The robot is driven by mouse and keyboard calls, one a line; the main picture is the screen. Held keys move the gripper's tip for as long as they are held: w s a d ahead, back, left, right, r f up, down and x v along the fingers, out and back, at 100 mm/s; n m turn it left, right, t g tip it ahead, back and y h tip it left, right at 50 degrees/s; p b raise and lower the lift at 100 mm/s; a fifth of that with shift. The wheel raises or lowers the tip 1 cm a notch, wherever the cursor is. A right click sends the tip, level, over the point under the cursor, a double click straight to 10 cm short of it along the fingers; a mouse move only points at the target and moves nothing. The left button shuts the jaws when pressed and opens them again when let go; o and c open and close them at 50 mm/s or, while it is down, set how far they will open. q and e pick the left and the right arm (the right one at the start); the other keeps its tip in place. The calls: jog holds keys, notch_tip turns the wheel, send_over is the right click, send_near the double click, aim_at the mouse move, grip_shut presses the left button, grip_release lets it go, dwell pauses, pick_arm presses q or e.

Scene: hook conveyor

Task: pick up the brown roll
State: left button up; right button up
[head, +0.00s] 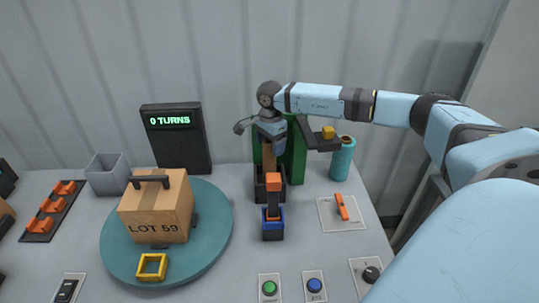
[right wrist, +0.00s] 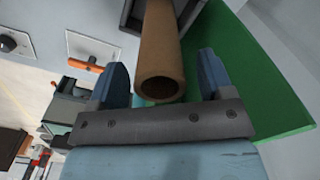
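The brown roll (head: 269,163) stands upright in a dark holder (head: 260,187) at the back of the table, in front of a green panel (head: 298,158). In the right wrist view the roll (right wrist: 162,45) is a hollow tube with its open end toward the camera. My right gripper (head: 271,147) is over the roll's top, pointing down. In the wrist view the right gripper's (right wrist: 164,72) two blue fingers are apart, one on each side of the roll, with gaps on both sides. It is open and empty. My left gripper is not in view.
A teal cylinder (head: 342,160) and an orange switch (head: 342,207) are to the right. A turntable (head: 215,235) with a box marked LOT 59 (head: 158,209) is to the left.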

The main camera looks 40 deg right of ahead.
jog(key=c, duration=1.2)
jog(key=shift+o, duration=0.2)
jog(key=shift+r, duration=0.15)
